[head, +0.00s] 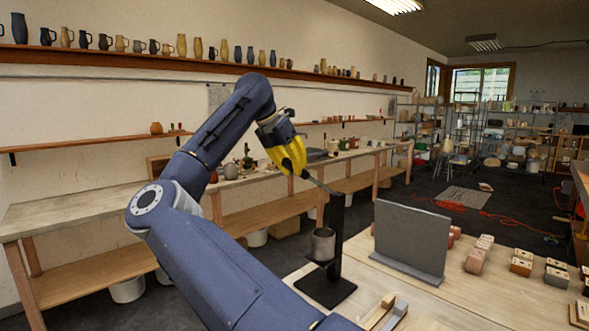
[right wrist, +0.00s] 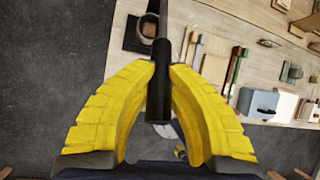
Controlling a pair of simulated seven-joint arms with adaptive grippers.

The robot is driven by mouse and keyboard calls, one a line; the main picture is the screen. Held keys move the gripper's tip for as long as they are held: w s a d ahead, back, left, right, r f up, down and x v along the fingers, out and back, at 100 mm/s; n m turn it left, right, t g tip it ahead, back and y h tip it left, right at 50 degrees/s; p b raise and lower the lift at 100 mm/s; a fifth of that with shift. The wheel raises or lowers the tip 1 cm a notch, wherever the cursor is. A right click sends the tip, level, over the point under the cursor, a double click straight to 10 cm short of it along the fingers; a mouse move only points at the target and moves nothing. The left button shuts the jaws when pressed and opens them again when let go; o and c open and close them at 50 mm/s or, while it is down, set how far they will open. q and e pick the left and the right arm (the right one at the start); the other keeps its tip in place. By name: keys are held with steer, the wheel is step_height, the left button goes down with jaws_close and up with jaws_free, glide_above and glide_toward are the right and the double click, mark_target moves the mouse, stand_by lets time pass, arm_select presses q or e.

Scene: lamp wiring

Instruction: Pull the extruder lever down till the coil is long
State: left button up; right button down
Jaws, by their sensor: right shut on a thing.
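The extruder stands upright on the near table, with a black base (head: 325,290), a black post (head: 336,225) and a grey cylinder (head: 323,244). Its lever (head: 323,186) slopes up from the post to the left. My right gripper (head: 304,172) is at the raised end of the lever. In the right wrist view the yellow fingers are closed around the black lever grip (right wrist: 159,90), and the grey lever rod (right wrist: 163,28) runs on to the extruder. No coil can be made out under the cylinder. My left gripper is in neither view.
A grey upright panel (head: 411,240) stands right of the extruder. Several small blocks (head: 522,262) lie farther right. Wooden tools (head: 377,311) lie in front. A long bench (head: 80,207) runs along the wall behind my arm.

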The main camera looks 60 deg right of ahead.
steer(key=c, duration=1.2)
jaws_free()
steer(key=v, duration=1.2)
steer(key=shift+d, duration=0.1)
steer(key=x, duration=1.2)
